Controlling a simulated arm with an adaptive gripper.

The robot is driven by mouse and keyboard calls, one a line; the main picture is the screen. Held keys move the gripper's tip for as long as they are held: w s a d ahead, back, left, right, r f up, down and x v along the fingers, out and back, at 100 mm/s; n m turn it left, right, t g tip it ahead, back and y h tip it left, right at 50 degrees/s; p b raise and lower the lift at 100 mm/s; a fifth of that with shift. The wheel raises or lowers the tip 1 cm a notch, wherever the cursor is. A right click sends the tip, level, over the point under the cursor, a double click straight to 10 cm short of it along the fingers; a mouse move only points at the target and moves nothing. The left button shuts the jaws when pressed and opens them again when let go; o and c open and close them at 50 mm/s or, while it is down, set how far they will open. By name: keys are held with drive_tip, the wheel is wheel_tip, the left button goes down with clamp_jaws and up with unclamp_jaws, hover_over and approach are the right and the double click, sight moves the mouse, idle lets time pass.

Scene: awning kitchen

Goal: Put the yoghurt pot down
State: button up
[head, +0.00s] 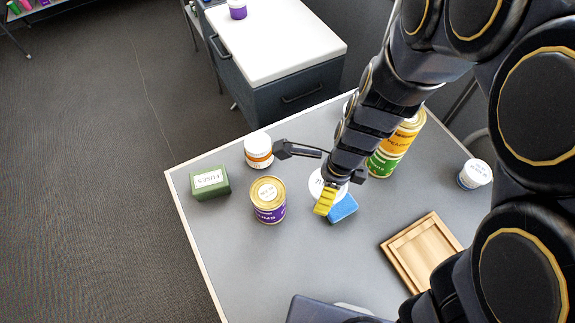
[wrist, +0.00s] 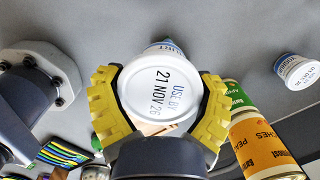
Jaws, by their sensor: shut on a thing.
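The yoghurt pot, with a round white lid printed "USE BY 21 NOV 26", is between the yellow fingers of my gripper (wrist: 160,100). Its lid (wrist: 162,84) faces the wrist camera. In the head view my gripper (head: 326,198) is over the middle of the grey table (head: 235,280), and the white lid (head: 316,184) shows partly behind the fingers. My gripper is shut on the pot. The pot's lower part is mostly hidden, so I cannot tell whether its base touches the table.
A blue block (head: 343,208) shows beside the fingers. A purple tin (head: 269,200), orange-banded jar (head: 258,150) and green box (head: 210,183) stand left. Stacked tins (head: 391,150) stand behind right. Another white-lidded pot (head: 475,174) and a wooden tray (head: 398,262) are right. The front left is clear.

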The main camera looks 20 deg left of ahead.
drive_tip(key=s+a+r+n+g+h, duration=0.1)
drive_tip(key=s+a+r+n, duration=0.3)
drive_tip(key=a, duration=0.4)
drive_tip(key=s+a+r+n+g, duration=0.1)
drive_tip(key=s+a+r+n, duration=0.1)
drive_tip(key=s+a+n, duration=0.35)
hover_over(206, 182)
drive_tip(key=f, duration=1)
drive_tip(key=shift+w, duration=0.35)
drive_tip(key=shift+f, duration=1.5)
drive_tip(key=o, duration=1.1)
drive_tip(key=shift+f, duration=0.1)
drive_tip(key=shift+c, duration=0.2)
drive_tip(key=shift+d, duration=0.1)
